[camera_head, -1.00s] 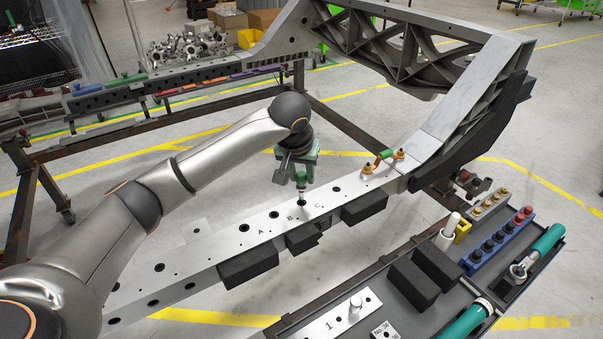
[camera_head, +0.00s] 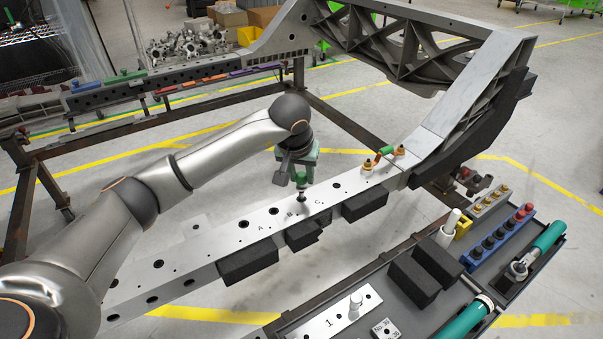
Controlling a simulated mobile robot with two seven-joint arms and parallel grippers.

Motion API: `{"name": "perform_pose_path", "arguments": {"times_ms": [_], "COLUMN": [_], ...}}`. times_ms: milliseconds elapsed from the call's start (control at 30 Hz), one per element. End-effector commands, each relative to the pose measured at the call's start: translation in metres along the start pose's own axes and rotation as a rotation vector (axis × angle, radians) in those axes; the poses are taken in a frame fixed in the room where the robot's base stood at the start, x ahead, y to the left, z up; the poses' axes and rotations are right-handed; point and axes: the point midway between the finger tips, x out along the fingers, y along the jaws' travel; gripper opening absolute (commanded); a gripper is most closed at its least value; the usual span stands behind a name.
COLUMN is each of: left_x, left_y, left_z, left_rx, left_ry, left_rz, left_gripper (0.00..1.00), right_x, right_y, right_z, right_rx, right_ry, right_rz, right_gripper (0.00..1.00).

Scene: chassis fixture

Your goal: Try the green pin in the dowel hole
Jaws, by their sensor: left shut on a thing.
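My left gripper (camera_head: 299,167) comes down from above the long silver beam (camera_head: 192,257) and is shut on the green pin (camera_head: 301,181). The pin is upright, its green head between the fingers. Its metal shank points down at a dark hole in the beam's top face, between the letters B and C. The tip meets the hole; how deep it sits I cannot tell. Other dark holes (camera_head: 274,211) lie along the beam, near the letters A and B. My right gripper is not in view.
Brass-coloured fittings with a green-and-orange handle (camera_head: 385,154) stand on the beam to the right. Black blocks (camera_head: 248,262) line its front side. A tool tray in front holds a blue rack (camera_head: 497,240), black foam blocks (camera_head: 427,270) and teal-handled tools (camera_head: 547,240).

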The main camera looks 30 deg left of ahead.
Motion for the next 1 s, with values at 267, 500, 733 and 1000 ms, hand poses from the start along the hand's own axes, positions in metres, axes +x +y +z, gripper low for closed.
{"name": "perform_pose_path", "arguments": {"times_ms": [267,500,733,1000], "left_x": [0.0088,0.0104,0.011,0.0111], "left_y": [-0.0004,-0.0005,0.0,0.0001], "left_z": [0.0037,0.0041,0.0044,0.0045], "left_rx": [0.0,0.0,0.0,0.0], "left_ry": [-0.001,0.0,0.0,0.0], "left_rz": [-0.001,-0.001,0.0,0.0], "left_gripper": [0.0,0.0,0.0,0.5], "right_x": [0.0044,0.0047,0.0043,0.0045], "right_y": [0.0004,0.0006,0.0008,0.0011], "right_z": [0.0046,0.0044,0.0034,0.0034], "right_rx": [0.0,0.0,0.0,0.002], "right_ry": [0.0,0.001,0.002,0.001], "right_rz": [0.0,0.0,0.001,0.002], "right_gripper": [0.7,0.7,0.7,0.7]}}
